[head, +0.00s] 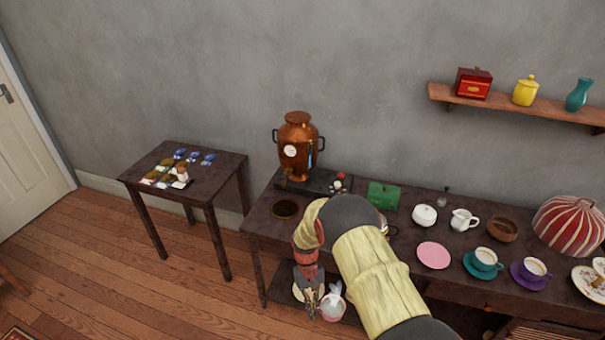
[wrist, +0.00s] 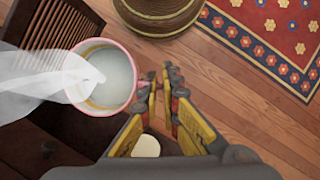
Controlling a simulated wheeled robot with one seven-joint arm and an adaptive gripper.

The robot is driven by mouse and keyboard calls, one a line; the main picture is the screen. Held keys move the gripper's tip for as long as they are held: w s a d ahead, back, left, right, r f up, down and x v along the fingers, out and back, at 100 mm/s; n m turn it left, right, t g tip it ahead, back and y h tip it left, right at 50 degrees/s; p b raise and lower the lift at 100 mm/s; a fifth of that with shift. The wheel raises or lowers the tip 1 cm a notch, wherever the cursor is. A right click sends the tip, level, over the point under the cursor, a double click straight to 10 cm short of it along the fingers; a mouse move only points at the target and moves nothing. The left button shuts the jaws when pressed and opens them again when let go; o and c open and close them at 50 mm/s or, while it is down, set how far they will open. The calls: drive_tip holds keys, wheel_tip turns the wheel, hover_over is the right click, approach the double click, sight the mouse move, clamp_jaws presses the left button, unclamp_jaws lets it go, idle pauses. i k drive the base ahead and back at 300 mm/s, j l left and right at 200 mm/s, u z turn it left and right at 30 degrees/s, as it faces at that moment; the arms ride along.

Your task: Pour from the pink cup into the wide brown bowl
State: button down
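The pink cup (head: 333,306) is low in front of the dark table in the head view, with white vapour over it. In the wrist view the pink cup (wrist: 104,104) looks about upright, with pale liquid inside and translucent white vapour at its left. My gripper (head: 312,300) is beside the cup; in the wrist view my gripper (wrist: 164,98) is closed around the handle at the cup's right. A brown bowl (head: 502,230) stands on the table at the right, apart from the cup. My arm hides part of the table.
A pink saucer (head: 434,256), a creamer (head: 464,220), a white lidded pot (head: 424,215) and a copper samovar (head: 298,140) stand on the table. Teal and purple cups are at right. A round brown object (wrist: 158,14) is partly visible near the patterned rug (wrist: 275,35).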

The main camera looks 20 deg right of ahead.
sight(502, 229)
drive_tip(key=k+l, duration=0.1)
drive_tip(key=l, duration=0.25)
drive_tip(key=k+l, duration=0.1)
drive_tip(key=l, duration=0.3)
drive_tip(key=k+l, duration=0.1)
drive_tip(key=l, duration=0.25)
drive_tip(key=k+l, duration=0.1)
drive_tip(key=l, duration=0.3)
